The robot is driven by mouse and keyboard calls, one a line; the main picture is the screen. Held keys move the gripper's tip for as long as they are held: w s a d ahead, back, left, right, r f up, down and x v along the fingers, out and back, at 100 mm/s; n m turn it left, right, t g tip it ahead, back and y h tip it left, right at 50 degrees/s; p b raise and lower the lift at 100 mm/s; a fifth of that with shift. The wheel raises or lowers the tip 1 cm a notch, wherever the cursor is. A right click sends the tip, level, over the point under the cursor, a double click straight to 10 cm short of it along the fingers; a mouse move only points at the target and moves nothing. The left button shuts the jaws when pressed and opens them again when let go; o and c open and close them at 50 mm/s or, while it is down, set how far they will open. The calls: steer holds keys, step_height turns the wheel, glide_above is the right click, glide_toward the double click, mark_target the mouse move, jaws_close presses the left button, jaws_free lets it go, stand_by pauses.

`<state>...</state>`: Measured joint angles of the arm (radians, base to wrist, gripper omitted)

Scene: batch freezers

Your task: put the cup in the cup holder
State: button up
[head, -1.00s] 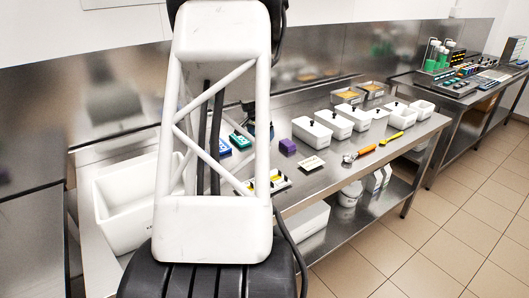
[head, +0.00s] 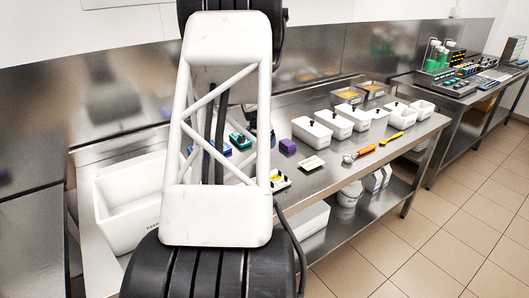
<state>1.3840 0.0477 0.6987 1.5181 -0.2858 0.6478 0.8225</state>
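I cannot make out a cup or a cup holder with certainty in the head view. My white lattice arm link covers the left middle of the picture and hides part of the steel table (head: 340,177) behind it. Green and white upright items (head: 437,56) stand on the far table, too small to identify. My gripper is not in view.
A large white bin (head: 116,222) stands at the table's left. Lidded white tubs (head: 312,131), a purple block (head: 288,146), a small card (head: 312,163), an orange-handled scoop (head: 362,152) and a yellow tool (head: 391,138) lie rightward. The tiled floor (head: 440,240) is clear.

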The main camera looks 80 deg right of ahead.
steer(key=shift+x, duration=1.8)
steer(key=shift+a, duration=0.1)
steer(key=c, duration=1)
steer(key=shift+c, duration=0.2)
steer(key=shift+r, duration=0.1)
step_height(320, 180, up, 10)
